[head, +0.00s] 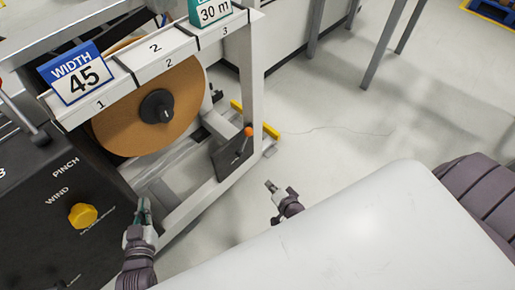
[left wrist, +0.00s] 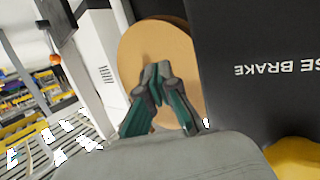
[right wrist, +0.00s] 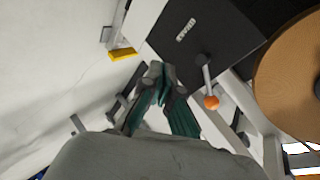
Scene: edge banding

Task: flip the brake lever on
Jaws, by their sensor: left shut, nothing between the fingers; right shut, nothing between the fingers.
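The brake lever (head: 248,132) has an orange ball knob and stands on a dark plate (head: 229,158) on the white frame. In the right wrist view its grey shaft and orange knob (right wrist: 211,102) lie right of my fingers, apart from them. A small orange knob (left wrist: 55,60) also shows in the left wrist view. My right gripper (head: 272,188) is shut and empty, over the floor right of and below the lever. My left gripper (head: 144,208) is shut and empty, beside the black control box, left of the lever.
A tan roll (head: 185,105) on a black hub hangs left of the lever. The black box (head: 45,200) carries a yellow knob (head: 83,216). A white rail with width and length signs (head: 78,75) runs above. Open floor (head: 330,130) lies right of the frame.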

